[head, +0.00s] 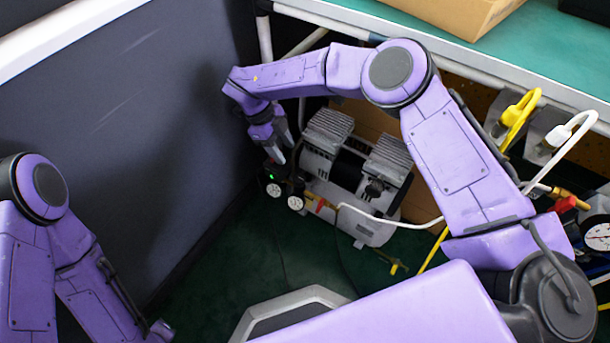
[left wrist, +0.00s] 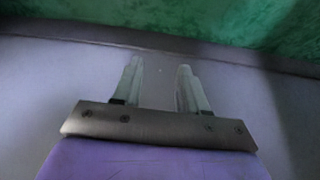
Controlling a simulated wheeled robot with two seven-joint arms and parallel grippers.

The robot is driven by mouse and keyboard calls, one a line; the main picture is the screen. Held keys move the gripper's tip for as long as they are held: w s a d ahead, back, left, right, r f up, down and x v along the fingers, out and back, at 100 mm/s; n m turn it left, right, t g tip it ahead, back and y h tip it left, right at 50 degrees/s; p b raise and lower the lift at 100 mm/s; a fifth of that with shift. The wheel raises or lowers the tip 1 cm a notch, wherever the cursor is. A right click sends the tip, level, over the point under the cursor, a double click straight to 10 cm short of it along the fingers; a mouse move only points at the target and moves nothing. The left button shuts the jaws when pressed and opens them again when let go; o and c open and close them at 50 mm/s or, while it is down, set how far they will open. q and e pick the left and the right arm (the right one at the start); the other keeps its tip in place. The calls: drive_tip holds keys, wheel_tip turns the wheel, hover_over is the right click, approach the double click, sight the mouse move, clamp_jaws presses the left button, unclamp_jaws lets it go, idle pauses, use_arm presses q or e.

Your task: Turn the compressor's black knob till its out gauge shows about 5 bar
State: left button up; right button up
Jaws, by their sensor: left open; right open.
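The compressor (head: 345,165), grey with ribbed cylinder heads, stands on the floor under the bench. Two small white-faced gauges, one to the left (head: 274,190) and one lower right (head: 295,203), sit at its left end; their needles are too small to read. A dark part that looks like the black knob (head: 292,186) sits between them, partly unclear. My right gripper (head: 283,157) is open, pointing down just above this knob area; I cannot tell whether it touches. My left gripper (left wrist: 160,68) is open and empty in the left wrist view, before a grey wall-like surface.
A green-topped bench (head: 540,45) with a cardboard box (head: 445,15) is above the compressor. A dark wall (head: 130,110) stands left. A white hose (head: 390,220) runs right from the compressor. Yellow and white plugs (head: 520,110) hang at right, above another gauge (head: 598,236).

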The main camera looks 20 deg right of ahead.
sight(299, 177)
drive_tip(key=shift+n, duration=0.3)
drive_tip(key=b+x, duration=0.1)
drive_tip(key=x, duration=0.4)
drive_tip(key=b+x, duration=0.2)
drive_tip(key=x, duration=0.4)
drive_tip(key=shift+s+a+f, duration=0.15)
drive_tip(key=shift+s+f, duration=0.05)
drive_tip(key=shift+s, duration=0.1)
use_arm(q)
drive_tip(key=f, duration=0.2)
drive_tip(key=s+f, duration=0.1)
drive_tip(key=shift+d+f, duration=0.2)
drive_tip(key=shift+d, duration=0.2)
